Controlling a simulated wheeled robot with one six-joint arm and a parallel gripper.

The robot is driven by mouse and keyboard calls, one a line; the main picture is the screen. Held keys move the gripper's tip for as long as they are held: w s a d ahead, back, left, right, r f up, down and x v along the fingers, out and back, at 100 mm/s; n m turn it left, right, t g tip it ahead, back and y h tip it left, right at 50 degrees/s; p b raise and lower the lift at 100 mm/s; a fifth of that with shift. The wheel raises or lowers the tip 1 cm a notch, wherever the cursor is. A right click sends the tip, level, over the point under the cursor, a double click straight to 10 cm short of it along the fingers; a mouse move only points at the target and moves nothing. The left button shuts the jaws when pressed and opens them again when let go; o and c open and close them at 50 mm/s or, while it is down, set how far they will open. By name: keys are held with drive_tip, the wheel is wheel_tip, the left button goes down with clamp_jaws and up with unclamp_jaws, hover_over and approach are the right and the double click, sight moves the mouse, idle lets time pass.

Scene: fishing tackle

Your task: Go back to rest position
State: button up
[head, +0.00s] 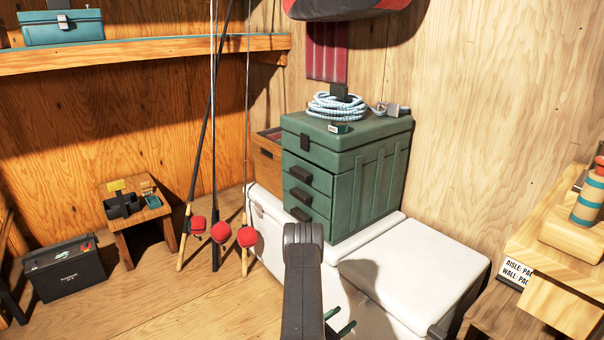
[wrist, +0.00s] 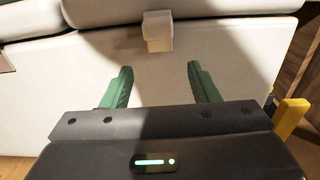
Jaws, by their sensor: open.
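My gripper (wrist: 158,84) is open in the wrist view, with its two green fingers apart and nothing between them. It faces the front of a white chest (wrist: 215,72), whose pale latch (wrist: 157,30) shows just beyond the fingertips. In the head view my dark arm stands in front of the white chest (head: 420,270), and a green fingertip (head: 343,328) shows at the bottom edge.
A green drawer box (head: 365,180) stands on the chest, with coiled rope (head: 338,106) on top. Fishing rods with red reels (head: 221,233) lean left of the chest. A small stool (head: 142,212) and black battery box (head: 65,270) stand further left. A wooden bench (head: 560,250) is at right.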

drive_tip(key=shift+p+v, duration=0.35)
drive_tip(key=shift+v, duration=1.9)
drive_tip(key=shift+d, duration=0.1)
